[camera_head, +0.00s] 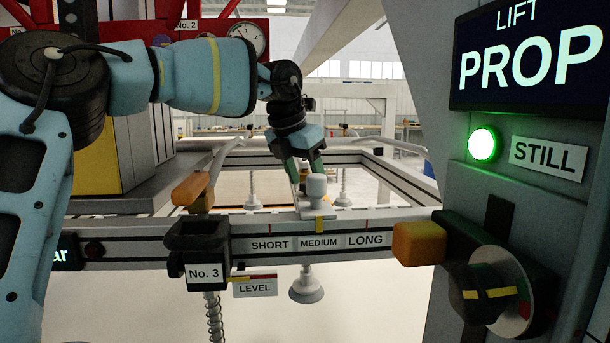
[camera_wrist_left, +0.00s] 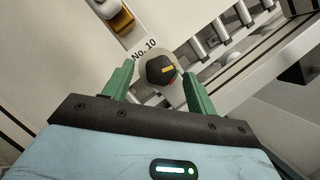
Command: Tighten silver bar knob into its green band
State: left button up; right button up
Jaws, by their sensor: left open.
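In the left wrist view, a black knob (camera_wrist_left: 160,69) with a yellow pointer mark sits on a round pale dial, by a "No. 10" label. My right gripper is not in view.
A pale slider handle (camera_head: 316,187) stands on the front rail (camera_head: 220,250) above "MEDIUM", close before my left gripper. A black dial knob (camera_head: 485,292) with green and red marks is at right. A "PROP" screen (camera_head: 530,55) and lit green lamp (camera_head: 484,145) sit above it.

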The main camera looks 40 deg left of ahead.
pick_arm(q)
jog(key=shift+w+f, duration=0.1)
jog(key=shift+f, duration=0.05)
jog(key=c, duration=1)
jog(key=shift+a+m+h+b, duration=0.15)
jog(key=shift+m+h+b, duration=0.3)
jog(key=shift+m, duration=0.55)
jog(key=shift+a+m+h, duration=0.1)
jog(key=shift+m+h, duration=0.55)
jog(key=shift+m, duration=0.95)
